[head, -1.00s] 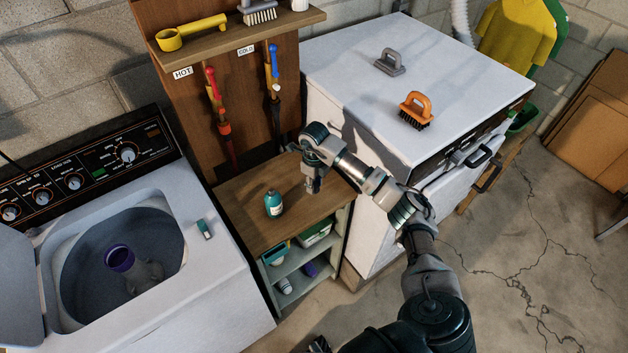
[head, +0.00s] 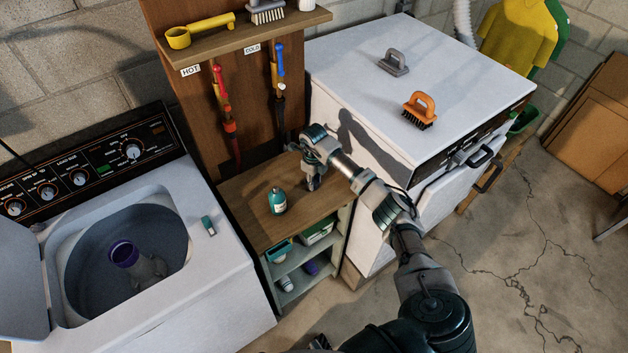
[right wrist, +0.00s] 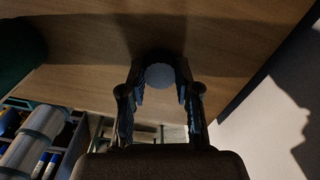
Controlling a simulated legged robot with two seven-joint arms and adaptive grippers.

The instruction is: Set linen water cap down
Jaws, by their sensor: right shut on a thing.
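The linen water cap (right wrist: 160,76), round and pale grey, is between the fingertips of my right gripper (right wrist: 160,92) in the right wrist view. The gripper is shut on it, over the wooden top of the small shelf unit (head: 245,222). In the head view my right gripper (head: 313,183) points down at the right part of this top, and the cap cannot be made out there. I cannot tell whether the cap touches the wood. A teal bottle (head: 278,202) stands upright on the same top, left of the gripper. My left gripper is not in view.
An open washer (head: 225,275) with a purple-rimmed agitator (head: 124,254) is at left. A white appliance (head: 345,65) carrying a grey brush (head: 394,64) and an orange brush (head: 419,110) is at right. Bare wood surrounds the bottle. HOT and COLD taps (head: 279,65) hang behind.

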